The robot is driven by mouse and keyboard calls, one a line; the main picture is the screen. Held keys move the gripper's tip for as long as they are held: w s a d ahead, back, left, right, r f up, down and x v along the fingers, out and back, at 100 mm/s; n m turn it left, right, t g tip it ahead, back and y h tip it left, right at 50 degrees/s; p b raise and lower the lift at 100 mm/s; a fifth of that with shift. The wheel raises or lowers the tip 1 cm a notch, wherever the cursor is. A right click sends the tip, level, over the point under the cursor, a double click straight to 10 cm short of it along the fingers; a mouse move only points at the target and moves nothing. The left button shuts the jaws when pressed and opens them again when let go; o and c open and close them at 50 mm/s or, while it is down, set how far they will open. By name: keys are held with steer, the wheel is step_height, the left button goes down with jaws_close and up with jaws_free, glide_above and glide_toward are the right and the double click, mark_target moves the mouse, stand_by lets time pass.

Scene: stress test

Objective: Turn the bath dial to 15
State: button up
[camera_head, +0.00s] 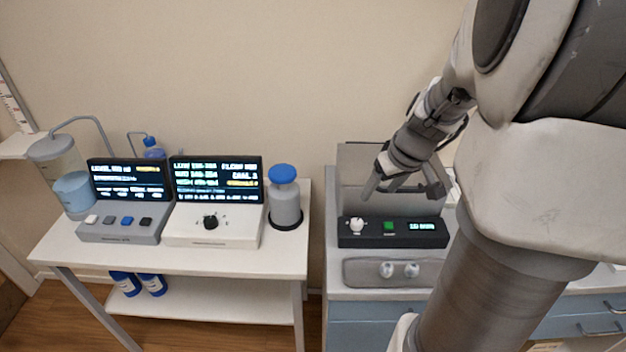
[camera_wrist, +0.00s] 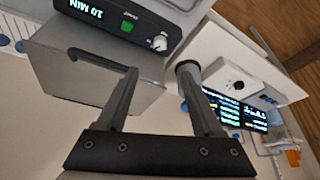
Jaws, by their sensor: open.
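The bath (camera_head: 345,240) is a black-fronted unit on the right-hand cabinet. Its white dial (camera_head: 357,225) sits at the left of the front panel. A green button (camera_head: 389,226) and a lit display (camera_head: 421,227) lie to its right. In the wrist view the display (camera_wrist: 86,8) reads 10 MIN, and the dial (camera_wrist: 160,43) shows beyond the fingertips. The dial's pointer and scale are too small to read. My gripper (camera_head: 403,188) is open and empty, above and behind the panel, apart from the dial. Its fingers (camera_wrist: 158,72) also show in the wrist view.
A clear raised panel (camera_head: 375,155) stands behind the bath, close to my gripper. A grey tray (camera_head: 360,272) with two round white items lies in front. On the left table (camera_head: 200,258) are two display consoles, one with a black knob (camera_head: 210,222), and a blue-capped bottle (camera_head: 285,205).

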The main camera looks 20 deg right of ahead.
mark_target(358, 222)
steer(key=b+x, duration=0.3)
steer(key=x, duration=1.4)
steer(key=shift+s+b, duration=0.1)
steer(key=shift+b, duration=0.2)
jaws_close()
